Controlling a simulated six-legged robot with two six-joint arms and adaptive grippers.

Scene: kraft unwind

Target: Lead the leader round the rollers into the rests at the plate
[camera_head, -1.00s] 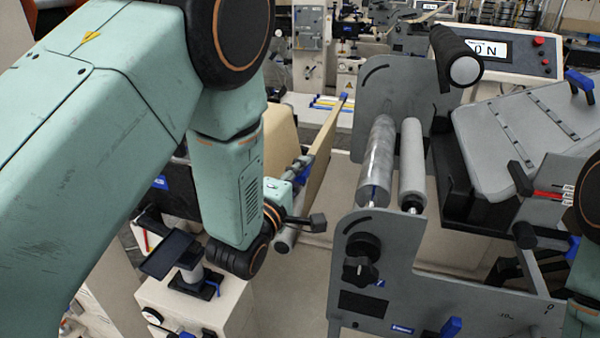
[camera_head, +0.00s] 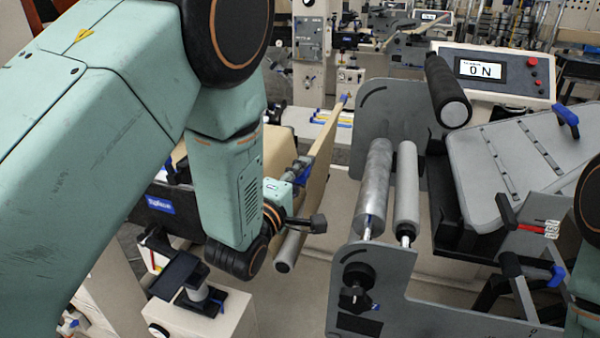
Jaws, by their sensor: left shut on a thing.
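My left gripper (camera_head: 302,192) is at the end of the teal arm, left of the rollers. It is shut on the tan leader (camera_head: 319,158), seen nearly edge-on with a blue tip at its upper end. The fingertips are partly hidden. A grey bar (camera_head: 291,252) shows below the gripper. Two upright-looking grey rollers, one shiny (camera_head: 374,190) and one matte (camera_head: 406,190), stand apart from the leader, to its right. A black roller (camera_head: 447,92) is above them. The grey slanted plate (camera_head: 512,160) is at right; its rests cannot be told clearly. My right gripper is out of view.
The grey side frame (camera_head: 388,275) with black knobs (camera_head: 357,287) stands in front of the rollers. A display box (camera_head: 490,72) reading 0 N is behind the plate. A pale box with a black stand (camera_head: 200,300) is below my left arm.

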